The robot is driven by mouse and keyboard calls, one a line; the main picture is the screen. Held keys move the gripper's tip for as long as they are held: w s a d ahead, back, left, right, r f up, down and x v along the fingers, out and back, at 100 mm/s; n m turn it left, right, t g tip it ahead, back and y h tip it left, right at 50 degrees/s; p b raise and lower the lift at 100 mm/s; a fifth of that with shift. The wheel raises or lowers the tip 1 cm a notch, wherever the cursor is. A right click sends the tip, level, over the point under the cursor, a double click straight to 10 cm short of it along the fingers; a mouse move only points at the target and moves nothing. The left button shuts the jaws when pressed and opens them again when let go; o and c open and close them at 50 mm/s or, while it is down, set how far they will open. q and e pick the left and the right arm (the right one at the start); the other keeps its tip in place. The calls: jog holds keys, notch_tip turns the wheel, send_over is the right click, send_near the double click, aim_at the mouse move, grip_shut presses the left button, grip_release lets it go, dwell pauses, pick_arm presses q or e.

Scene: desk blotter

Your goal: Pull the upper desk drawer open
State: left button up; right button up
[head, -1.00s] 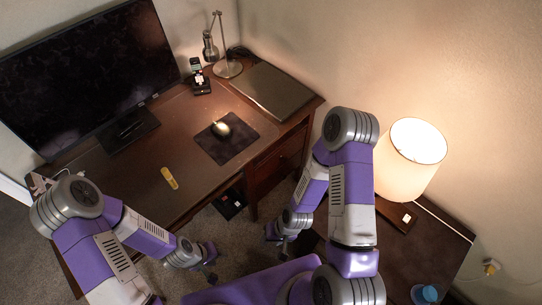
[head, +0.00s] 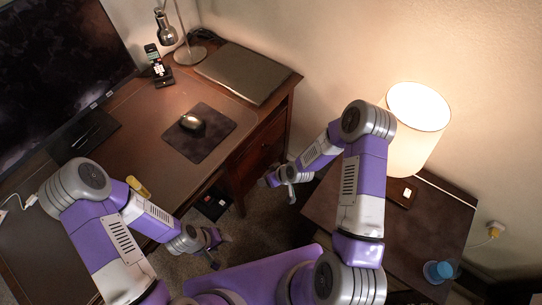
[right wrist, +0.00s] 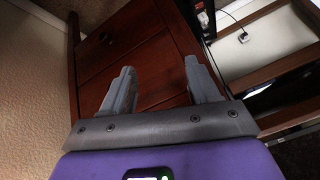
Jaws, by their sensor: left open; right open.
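The wooden desk (head: 95,205) has a drawer pedestal at its right end, and its drawer front (head: 258,150) appears shut in the head view. My right gripper (head: 291,188) is in front of and to the right of the pedestal, apart from it. In the right wrist view its two fingers (right wrist: 162,88) are spread and empty, facing reddish-brown drawer fronts (right wrist: 150,68). A dark round knob (right wrist: 105,38) shows beyond and left of the fingers; I cannot tell which drawer it belongs to. My left gripper (head: 215,248) is open and empty, low in front of the desk.
A side table (head: 440,220) with a lit lamp (head: 416,115) and a blue cup (head: 437,272) stands close on the right. The desktop holds a monitor (head: 60,80), a mouse pad (head: 210,145) and a closed laptop (head: 243,72). Carpet lies between the desk and side table.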

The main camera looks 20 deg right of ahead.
aim_at(269, 148)
jog(key=w+d+f+n+t+b, duration=0.2)
jog(key=w+d+n+b, duration=0.15)
jog(key=w, duration=0.35)
jog(key=w+d+f+n+t+b, duration=0.2)
jog(key=w+d+b, duration=0.15)
jog(key=w, duration=0.35)
jog(key=shift+h, duration=0.4)
jog(key=b+x, duration=0.2)
jog(key=x, duration=0.5)
jog(key=shift+d+f, duration=0.1)
jog(key=shift+f, duration=0.15)
jog(key=shift+c, duration=0.4)
grip_shut()
jog(key=shift+s, duration=0.1)
